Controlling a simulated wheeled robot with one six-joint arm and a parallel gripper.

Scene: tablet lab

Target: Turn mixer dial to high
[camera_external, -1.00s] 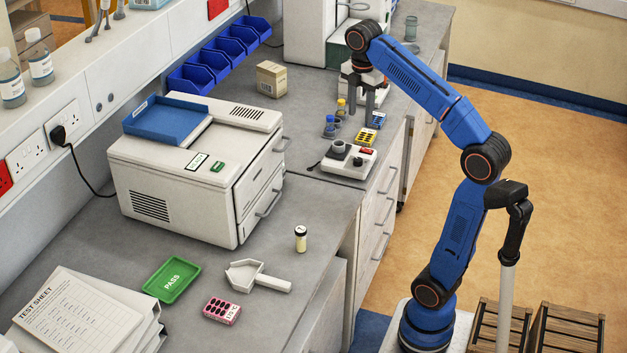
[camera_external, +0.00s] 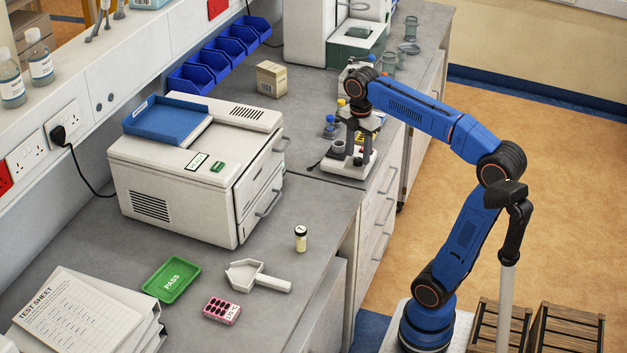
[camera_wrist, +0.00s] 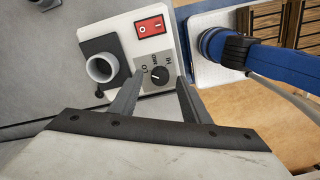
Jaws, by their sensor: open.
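The mixer (camera_wrist: 122,32) is a white unit with a grey cup holder (camera_wrist: 103,68) and a red rocker switch (camera_wrist: 150,27).
Small blue- and yellow-capped bottles (camera_external: 331,126) stand just behind the mixer. A large white machine (camera_external: 190,175) stands on the bench to the left. Glass jars (camera_external: 410,30) stand farther back. The bench's front edge is close to the mixer's right side.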

